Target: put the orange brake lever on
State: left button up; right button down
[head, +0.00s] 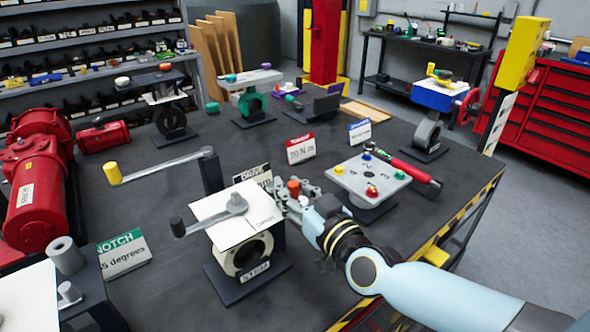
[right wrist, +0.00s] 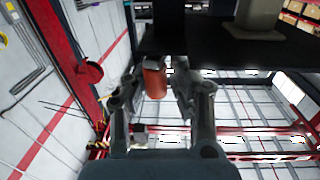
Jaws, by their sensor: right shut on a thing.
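The orange piece that I take for the brake lever (head: 293,187) shows as a small orange end in the head view, at the right edge of the white-topped valve unit. In the right wrist view it is a short orange cylinder (right wrist: 154,82) between the fingers, under a dark part. My right gripper (head: 290,197) is shut on it, above the table; its fingers show in the right wrist view (right wrist: 157,90). The white-topped valve unit (head: 215,203) carries a grey crank lever with a dark grip. The rest of the orange lever is hidden. My left gripper is out of view.
Behind stand a DRIVE sign (head: 252,175) and a crank with a yellow grip (head: 111,173). To the right is a plate with coloured knobs (head: 352,183) and a red-handled tool (head: 412,170). A green NOTCH sign (head: 123,252) stands left. The left-middle tabletop is clear.

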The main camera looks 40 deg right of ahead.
jog(key=shift+a+m+g+h, duration=0.25)
jog(key=shift+m+h, duration=0.25)
jog(key=shift+h, duration=0.3)
jog(key=shift+a+m+g+h, duration=0.25)
jog(key=shift+m+h, duration=0.25)
jog(key=shift+h, duration=0.3)
jog(key=c, duration=1.5)
grip_release()
jog(key=o, duration=0.3)
jog(key=shift+d, duration=0.15)
jog(key=shift+s, duration=0.1)
jog(key=v, duration=1.2)
